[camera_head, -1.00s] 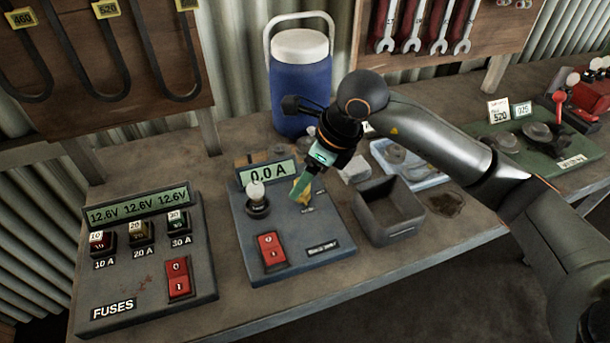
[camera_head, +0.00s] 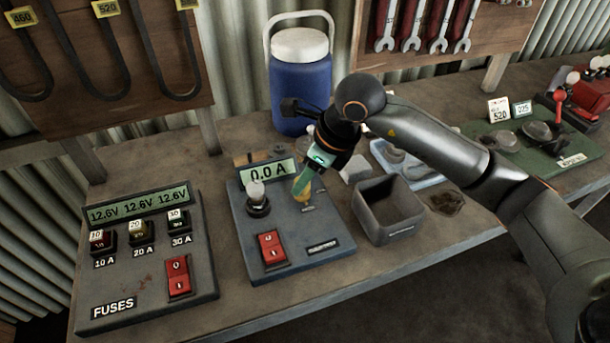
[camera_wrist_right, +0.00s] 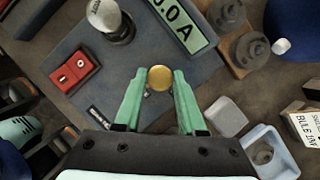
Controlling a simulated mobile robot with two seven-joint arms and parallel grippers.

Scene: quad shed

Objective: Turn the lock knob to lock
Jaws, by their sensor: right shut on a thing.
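The lock knob is a small brass-yellow knob (camera_head: 304,190) on the grey-blue panel (camera_head: 285,238) with the 0.0 A display. In the right wrist view its round brass top (camera_wrist_right: 160,78) sits between the green fingertips. My right gripper (camera_head: 302,188) reaches down from the upper right and is shut on the knob, one finger on each side. The fingers hide part of the knob and most of its markings in the head view. My left gripper is not in view.
On the same panel are a bulb (camera_head: 256,194) left of the knob and a red rocker switch (camera_head: 271,248). The fuses panel (camera_head: 140,275) lies to the left. An open grey bin (camera_head: 388,212) stands close on the right, a blue jug (camera_head: 300,85) behind.

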